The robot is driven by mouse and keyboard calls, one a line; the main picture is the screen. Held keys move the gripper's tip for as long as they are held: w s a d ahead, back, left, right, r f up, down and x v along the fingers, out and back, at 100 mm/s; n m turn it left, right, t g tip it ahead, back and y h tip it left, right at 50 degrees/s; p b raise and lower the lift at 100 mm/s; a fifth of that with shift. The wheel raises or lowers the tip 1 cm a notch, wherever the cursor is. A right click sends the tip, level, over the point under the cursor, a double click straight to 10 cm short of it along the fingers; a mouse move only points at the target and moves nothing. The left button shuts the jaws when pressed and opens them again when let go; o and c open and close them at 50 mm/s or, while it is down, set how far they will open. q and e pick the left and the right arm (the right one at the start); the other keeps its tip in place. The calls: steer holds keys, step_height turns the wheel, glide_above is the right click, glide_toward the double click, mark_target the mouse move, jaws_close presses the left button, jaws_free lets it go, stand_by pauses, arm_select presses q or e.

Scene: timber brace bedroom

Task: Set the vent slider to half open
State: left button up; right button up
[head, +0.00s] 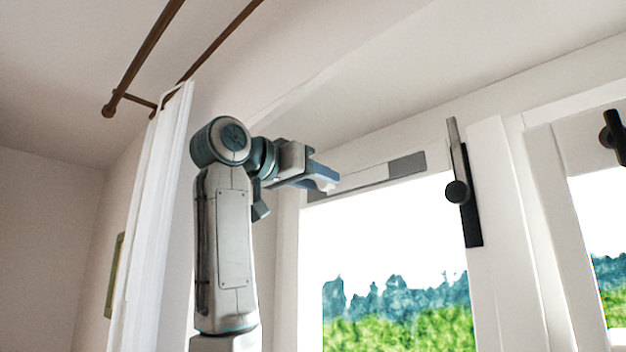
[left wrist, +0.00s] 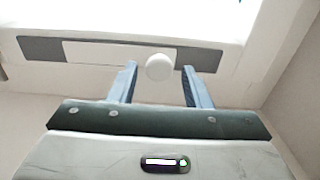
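The vent (head: 407,164) is a long narrow strip on the white frame above the window glass. It shows grey at its right end and a pale slider plate (head: 362,178) further left; my left gripper hides part of its left end. In the left wrist view, the pale plate (left wrist: 105,53) lies between two grey stretches, and a round white knob (left wrist: 159,67) stands near the plate's right end. My left gripper (head: 325,182) is open at the vent. Its fingers (left wrist: 159,70) stand on either side of the knob, with gaps showing on both sides. My right gripper is out of view.
A black window handle (head: 458,191) is mounted on the frame right of the vent, with another (head: 612,137) at the far right. A white curtain (head: 150,215) hangs left of my left arm, below brown rods (head: 145,58).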

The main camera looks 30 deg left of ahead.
arm_select(q)
steer(key=shift+w+a+f, duration=0.1)
steer(key=shift+w, duration=0.1)
steer(key=shift+s, duration=0.2)
steer(key=shift+s+b, duration=0.4)
steer(key=b+v, duration=0.5)
steer(key=v, duration=0.4)
steer(key=shift+s+a, duration=0.25)
